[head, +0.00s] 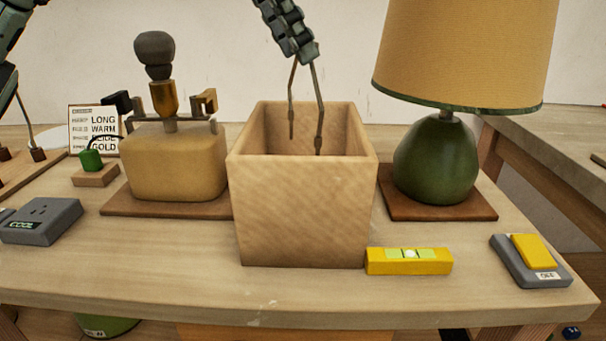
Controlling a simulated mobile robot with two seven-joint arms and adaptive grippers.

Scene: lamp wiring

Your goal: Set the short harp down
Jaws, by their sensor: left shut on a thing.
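The short harp (319,105) is a thin bronze-coloured wire piece with two legs ending in small ferrules. It hangs upright from my left gripper (308,52), which is shut on its upper part. The gripper comes in from the top of the head view, and the harp's top is hidden by it. Both leg ends show against the inner back wall of an open wooden box (303,215). I cannot tell whether they touch the box floor, which the front wall hides. My right gripper is out of view.
A green lamp (438,160) with a beige shade stands right of the box. A yellow level (409,262) and a switch (531,261) lie in front. A clamp stand (173,165), card (94,128) and grey outlet box (41,222) are left. Another wire piece (25,115) stands at far left.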

